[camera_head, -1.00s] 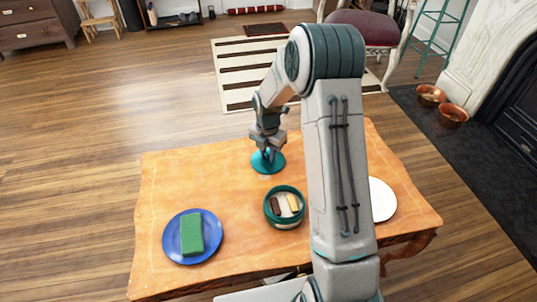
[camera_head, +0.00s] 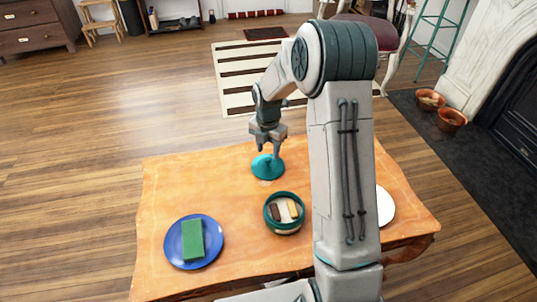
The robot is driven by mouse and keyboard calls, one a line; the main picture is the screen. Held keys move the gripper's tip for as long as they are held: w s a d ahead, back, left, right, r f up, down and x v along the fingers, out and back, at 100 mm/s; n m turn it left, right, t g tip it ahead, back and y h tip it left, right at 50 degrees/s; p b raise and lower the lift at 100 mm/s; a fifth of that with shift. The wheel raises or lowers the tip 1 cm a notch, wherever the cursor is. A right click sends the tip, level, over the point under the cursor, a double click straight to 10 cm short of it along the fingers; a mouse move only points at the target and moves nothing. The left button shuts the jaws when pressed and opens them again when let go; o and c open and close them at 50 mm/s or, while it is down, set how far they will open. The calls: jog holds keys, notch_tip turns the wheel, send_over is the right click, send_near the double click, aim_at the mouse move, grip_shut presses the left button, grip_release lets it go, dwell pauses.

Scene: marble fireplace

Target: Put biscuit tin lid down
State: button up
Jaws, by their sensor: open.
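The teal biscuit tin lid (camera_head: 266,169) lies on the wooden table, with a small knob at its middle. My gripper (camera_head: 268,151) is open just above the lid, its fingers pointing down and apart from the knob. The biscuit tin (camera_head: 285,226) stands open in front of the lid, nearer to me. It has a teal rim and holds a dark biscuit and a pale one.
A blue plate (camera_head: 177,256) with a green block (camera_head: 193,240) on it is at the table's front left. A white plate (camera_head: 386,207) is partly hidden behind my arm on the right. The wooden table (camera_head: 190,185) is bare at its left and back left.

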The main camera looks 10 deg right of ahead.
aim_at(268, 158)
notch_tip(268, 158, up, 7)
jog(key=p, duration=0.2)
jog(key=s+r+m, duration=0.9)
jog(key=s+m, duration=0.3)
jog(key=s, duration=0.1)
jog(key=s+r+m+t, duration=0.1)
jog(key=s+m, duration=1.3)
jog(key=shift+s+r+m, duration=0.2)
jog(key=shift+s+m, duration=0.1)
jog(key=shift+m, duration=0.1)
jog(key=shift+d, duration=0.1)
jog(key=shift+d, duration=0.1)
